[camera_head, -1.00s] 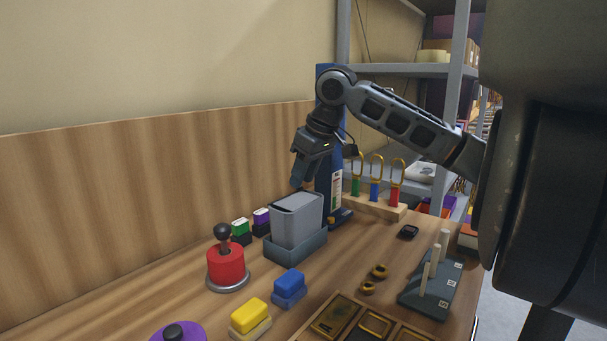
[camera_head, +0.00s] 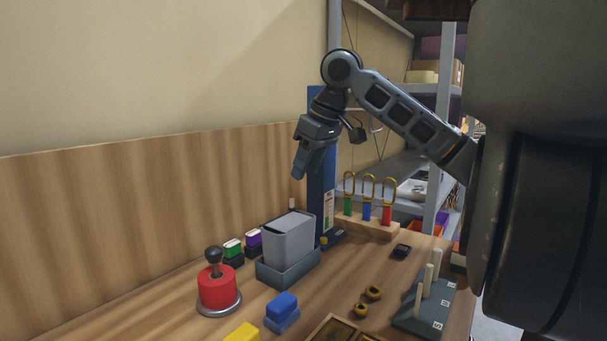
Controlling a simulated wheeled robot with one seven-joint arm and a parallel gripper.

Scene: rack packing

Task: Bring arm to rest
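My gripper (camera_head: 300,172) hangs at the end of my raised arm, pointing down. It is in the air above and a little behind the grey bin (camera_head: 289,240), clear of it. The bin stands upright in a darker grey holder (camera_head: 289,273) on the wooden table. I see the fingers from the side, so I cannot tell whether they are open or shut. Nothing shows hanging from them.
A blue post (camera_head: 321,190) stands right behind the gripper. A rack with green, blue and red ringed tools (camera_head: 366,225) is to its right. A red cylinder with a black knob (camera_head: 217,288), a blue block (camera_head: 282,310) and a pegged stand (camera_head: 425,310) are in front.

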